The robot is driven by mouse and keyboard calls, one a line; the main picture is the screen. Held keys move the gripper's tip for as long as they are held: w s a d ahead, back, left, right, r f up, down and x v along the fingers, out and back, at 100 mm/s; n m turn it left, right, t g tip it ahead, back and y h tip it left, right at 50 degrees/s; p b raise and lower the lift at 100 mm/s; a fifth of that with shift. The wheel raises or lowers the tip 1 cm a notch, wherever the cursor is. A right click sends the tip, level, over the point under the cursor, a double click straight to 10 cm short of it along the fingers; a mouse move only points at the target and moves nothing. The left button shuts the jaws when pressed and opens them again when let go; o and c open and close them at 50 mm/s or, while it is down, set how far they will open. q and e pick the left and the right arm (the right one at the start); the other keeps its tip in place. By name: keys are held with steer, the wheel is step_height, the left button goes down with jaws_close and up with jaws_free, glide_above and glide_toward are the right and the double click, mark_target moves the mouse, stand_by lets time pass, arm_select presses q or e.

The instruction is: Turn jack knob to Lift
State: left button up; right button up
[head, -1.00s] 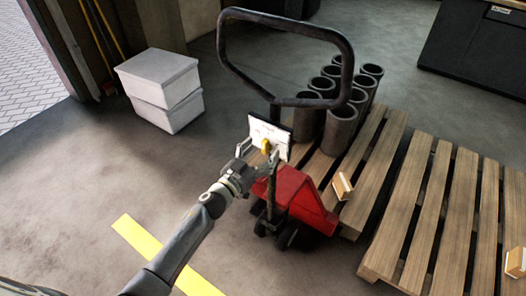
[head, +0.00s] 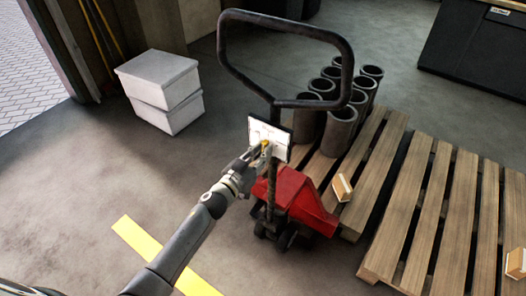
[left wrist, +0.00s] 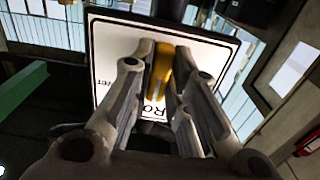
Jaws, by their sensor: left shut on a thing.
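The red pallet jack (head: 301,196) stands with its forks toward a wooden pallet. Its black loop handle (head: 346,62) rises above. A white label plate (head: 277,147) sits on the handle post, and the yellow knob (left wrist: 161,72) is in front of it. My left gripper (head: 262,153) is at the plate. In the left wrist view its fingers are closed on both sides of the knob, which stands roughly upright in the picture. The label's lettering is partly hidden by the fingers and the knob. My right gripper is not in view.
Several dark cylinder liners (head: 341,128) stand on the pallet (head: 367,185) behind the jack. A second pallet (head: 440,215) lies to the right. Two stacked white boxes (head: 163,90) stand at the left. The floor around the yellow stripe (head: 140,238) is clear.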

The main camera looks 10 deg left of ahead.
arm_select(q)
steer(key=shift+r, duration=0.1)
steer(key=n+p, duration=0.4)
steer(key=n, duration=0.1)
steer(key=shift+a+n, duration=0.1)
steer(key=shift+n, duration=0.3)
steer(key=n+p, duration=0.1)
steer(key=n, duration=0.2)
steer(key=shift+f, duration=0.2)
steer(key=o, duration=1.5)
